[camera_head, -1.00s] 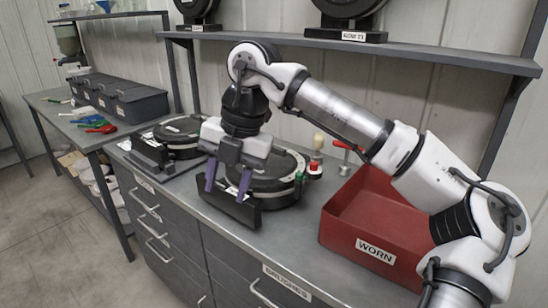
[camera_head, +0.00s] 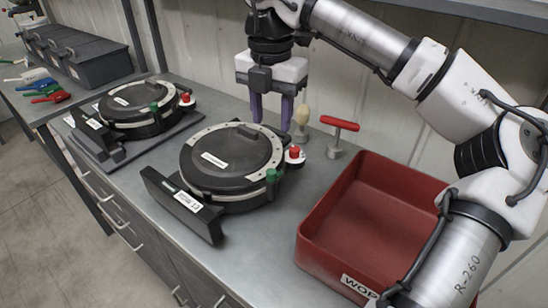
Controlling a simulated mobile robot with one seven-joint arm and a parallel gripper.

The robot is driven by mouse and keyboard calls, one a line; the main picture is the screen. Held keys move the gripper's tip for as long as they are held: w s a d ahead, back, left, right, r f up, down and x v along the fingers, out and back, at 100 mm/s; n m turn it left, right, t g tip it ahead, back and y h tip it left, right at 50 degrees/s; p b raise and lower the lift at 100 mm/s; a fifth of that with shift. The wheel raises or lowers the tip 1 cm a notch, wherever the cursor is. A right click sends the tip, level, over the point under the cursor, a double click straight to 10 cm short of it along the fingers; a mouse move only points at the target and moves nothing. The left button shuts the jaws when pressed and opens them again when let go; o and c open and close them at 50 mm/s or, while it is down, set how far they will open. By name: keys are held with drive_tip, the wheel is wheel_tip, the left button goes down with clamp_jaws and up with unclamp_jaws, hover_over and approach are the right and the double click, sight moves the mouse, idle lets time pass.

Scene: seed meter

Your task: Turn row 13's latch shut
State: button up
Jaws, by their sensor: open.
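The nearer seed meter (camera_head: 226,160) is a round black housing with a pale rim on the grey bench. Its black front block carries a white label (camera_head: 187,201) that seems to read "ROW 1" and a blurred digit. A red knob on a white disc (camera_head: 294,155) and a green knob (camera_head: 271,176) sit at its right edge; I cannot tell which part is the latch. My gripper (camera_head: 272,115) is open and empty, fingers pointing down, behind the meter's far right rim. It seems apart from the meter and its knobs.
A similar meter (camera_head: 138,106) stands to the left. A red bin (camera_head: 320,215) marked "WORN" is at right, below my arm. A red T-handled tool (camera_head: 339,124) and a pale-handled tool (camera_head: 302,118) stand behind. Bare bench lies between meter and bin.

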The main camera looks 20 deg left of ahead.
sight(272, 171)
wheel_tip(272, 171, down, 13)
drive_tip(key=p, duration=0.2)
drive_tip(key=shift+s+r+p, duration=0.1)
drive_tip(key=shift+r+p, duration=0.1)
drive_tip(key=shift+p, duration=0.15)
drive_tip(key=shift+c, duration=0.3)
clamp_jaws()
